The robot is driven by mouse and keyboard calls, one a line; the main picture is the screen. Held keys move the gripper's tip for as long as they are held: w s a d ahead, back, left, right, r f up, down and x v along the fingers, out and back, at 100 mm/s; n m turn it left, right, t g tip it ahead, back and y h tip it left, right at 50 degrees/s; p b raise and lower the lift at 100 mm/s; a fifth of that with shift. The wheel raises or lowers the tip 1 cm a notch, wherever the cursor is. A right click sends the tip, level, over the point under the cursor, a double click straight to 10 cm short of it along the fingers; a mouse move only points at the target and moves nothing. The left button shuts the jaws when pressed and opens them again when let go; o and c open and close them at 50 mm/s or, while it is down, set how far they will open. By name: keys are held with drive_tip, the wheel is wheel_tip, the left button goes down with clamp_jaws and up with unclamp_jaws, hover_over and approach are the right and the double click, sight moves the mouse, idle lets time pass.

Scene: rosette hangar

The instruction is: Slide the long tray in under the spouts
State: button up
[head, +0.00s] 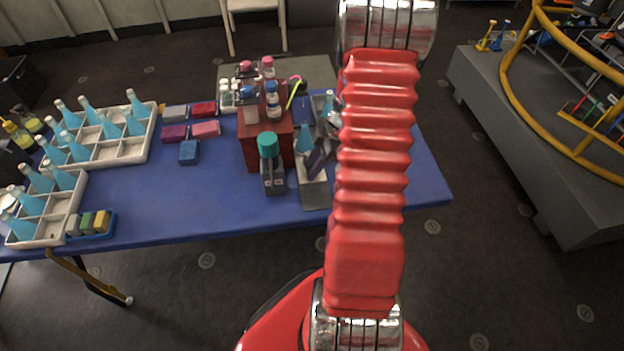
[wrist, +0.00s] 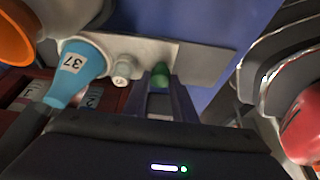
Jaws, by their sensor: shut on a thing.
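The long grey tray (head: 315,196) lies on the blue table, along the right side of a red box (head: 254,153). It also shows in the wrist view (wrist: 205,58). A blue bottle (head: 304,140) stands on the tray; in the wrist view a blue bottle (wrist: 76,72) is marked 37. My gripper (head: 315,165) is over the tray, beside that bottle. In the wrist view my gripper (wrist: 162,85) has its fingers close around a small green knob (wrist: 161,74) at the tray. A pale knob (wrist: 122,70) is beside it. I cannot clearly make out the spouts.
A teal-capped dispenser (head: 269,160) stands at the red box's front. Several capped bottles stand on and behind the box. The table's front right is clear.

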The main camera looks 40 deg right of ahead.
drive_tip(key=shift+w+d, duration=0.7)
drive_tip(key=shift+w, duration=0.35)
drive_tip(key=shift+w+d, duration=0.7)
drive_tip(key=shift+w, duration=0.3)
drive_tip(key=o, duration=0.8)
drive_tip(key=shift+r, duration=0.1)
drive_tip(key=shift+r, duration=3.4)
